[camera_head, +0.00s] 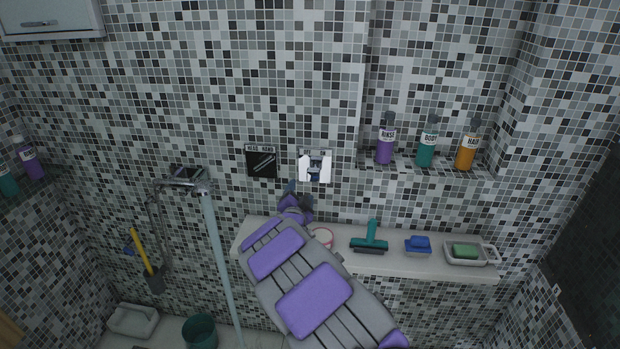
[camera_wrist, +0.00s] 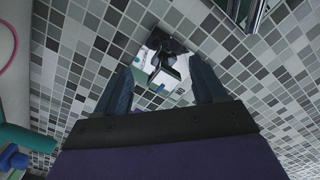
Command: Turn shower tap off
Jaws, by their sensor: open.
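The shower tap control (camera_head: 315,167) is a white square wall plate with a dark and silver handle, just above and right of my gripper (camera_head: 293,197) in the head view. In the wrist view the tap control (camera_wrist: 165,70) shows ahead, between the two dark fingers of my gripper (camera_wrist: 161,68). The fingers are apart and nothing is held between them. I cannot tell whether either finger touches the handle. A stream of water (camera_head: 216,255) falls from the chrome wall fitting (camera_head: 188,182) at the left.
Below, a white ledge (camera_head: 430,268) holds a teal squeegee (camera_head: 370,238), a blue item (camera_head: 418,245) and a soap dish (camera_head: 490,254). Bottles, including a purple one (camera_head: 385,143), stand in the niche. A yellow-handled brush (camera_head: 142,252) hangs left.

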